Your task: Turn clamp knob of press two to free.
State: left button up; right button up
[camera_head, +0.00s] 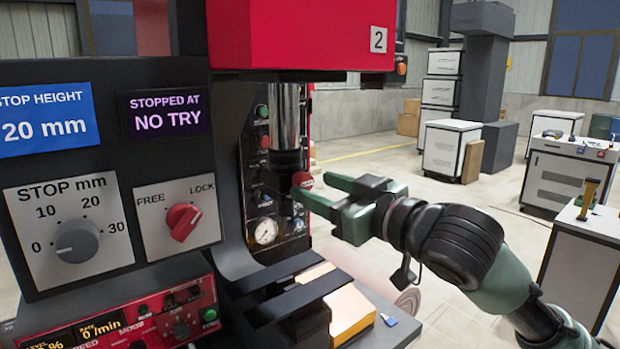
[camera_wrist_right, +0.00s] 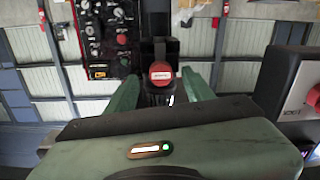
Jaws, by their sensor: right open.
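Press two (camera_head: 290,35) carries a "2" plate on its red head. Its clamp knob (camera_head: 183,221) is red and sits on a pale plate marked FREE and LOCK; its bar slants up right, toward LOCK. A red knob on a pale plate (camera_wrist_right: 314,97) shows at the right edge of the wrist view. My right gripper (camera_head: 312,186) is open and empty, to the right of the clamp knob and apart from it. A round red button (camera_wrist_right: 160,72) shows between its fingers in the wrist view; I cannot tell whether they touch it. My left gripper is not in view.
A grey stop knob (camera_head: 77,242) sits left of the clamp knob. A display (camera_head: 165,112) reads "STOPPED AT NO TRY". Dark bars (camera_head: 310,298) stick out below my right gripper. White cabinets (camera_head: 452,148) stand behind, with open floor between.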

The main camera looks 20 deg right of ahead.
jog(key=shift+x, duration=1.4)
grip_shut()
jog(key=shift+p, duration=0.3)
